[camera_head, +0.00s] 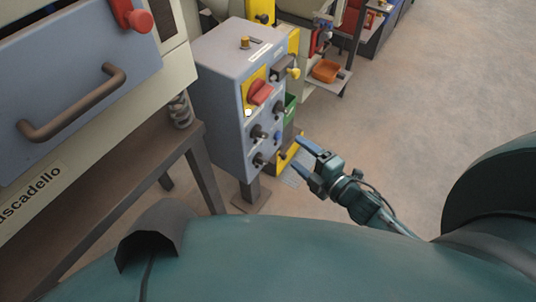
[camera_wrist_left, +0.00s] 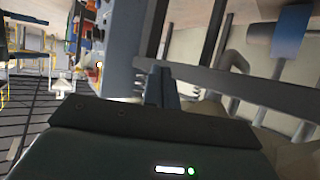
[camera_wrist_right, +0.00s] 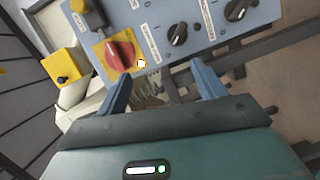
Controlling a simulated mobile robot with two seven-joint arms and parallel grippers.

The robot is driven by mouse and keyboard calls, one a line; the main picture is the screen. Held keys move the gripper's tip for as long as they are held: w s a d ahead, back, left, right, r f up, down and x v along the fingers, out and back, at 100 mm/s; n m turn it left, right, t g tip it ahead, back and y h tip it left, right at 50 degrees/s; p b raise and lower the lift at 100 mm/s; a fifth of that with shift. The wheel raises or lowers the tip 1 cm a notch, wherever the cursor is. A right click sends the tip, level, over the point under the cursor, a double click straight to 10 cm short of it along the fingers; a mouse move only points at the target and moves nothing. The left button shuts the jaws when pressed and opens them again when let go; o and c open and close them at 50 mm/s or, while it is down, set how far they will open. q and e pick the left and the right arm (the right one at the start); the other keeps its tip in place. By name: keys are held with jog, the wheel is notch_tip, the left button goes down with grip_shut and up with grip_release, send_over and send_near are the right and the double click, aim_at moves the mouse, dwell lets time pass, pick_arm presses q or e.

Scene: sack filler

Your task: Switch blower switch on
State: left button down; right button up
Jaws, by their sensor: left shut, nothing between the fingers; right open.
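A grey control box (camera_head: 222,65) stands on a post in the head view. Its front has a red rotary switch on a yellow plate (camera_head: 260,92) and several black knobs, one of them the lower black knob (camera_head: 259,160). The labels are too small to read, so I cannot tell which is the blower switch. My right gripper (camera_head: 303,158) is open and empty, to the right of the panel and apart from it. The right wrist view shows the red switch (camera_wrist_right: 120,55) and a black knob (camera_wrist_right: 178,34) beyond the open fingers. My left gripper (camera_wrist_left: 162,86) is shut and empty; the head view does not show it.
A blue-grey drawer front with a brown handle (camera_head: 72,103) and a red button (camera_head: 140,20) stands at the left, above a brown metal frame (camera_head: 130,165). An orange bin (camera_head: 326,71) sits behind the box. Floor at the right is clear.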

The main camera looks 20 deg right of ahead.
aim_at(265, 136)
jog(key=w+d+f+n+g+y+b, duration=0.1)
jog(key=w+f+n+y+b, duration=0.2)
jog(key=n, duration=0.4)
jog(key=w+d+f+n+y+b, duration=0.1)
jog(key=d+f+n+y+b, duration=0.15)
jog(key=n+b, duration=0.3)
pick_arm(q)
jog(key=shift+m+t+h, duration=0.6)
jog(key=shift+m+h, duration=0.1)
jog(key=shift+h, duration=0.1)
jog(key=d+f, duration=0.2)
jog(key=f, duration=0.3)
jog(key=shift+s+d, duration=0.1)
jog(key=shift+d, duration=0.3)
pick_arm(e)
jog(key=shift+n, duration=0.25)
jog(key=x, duration=0.8)
jog(key=f+x, duration=0.1)
jog(key=x, duration=0.3)
jog(key=shift+a, duration=0.5)
jog(key=c, duration=1)
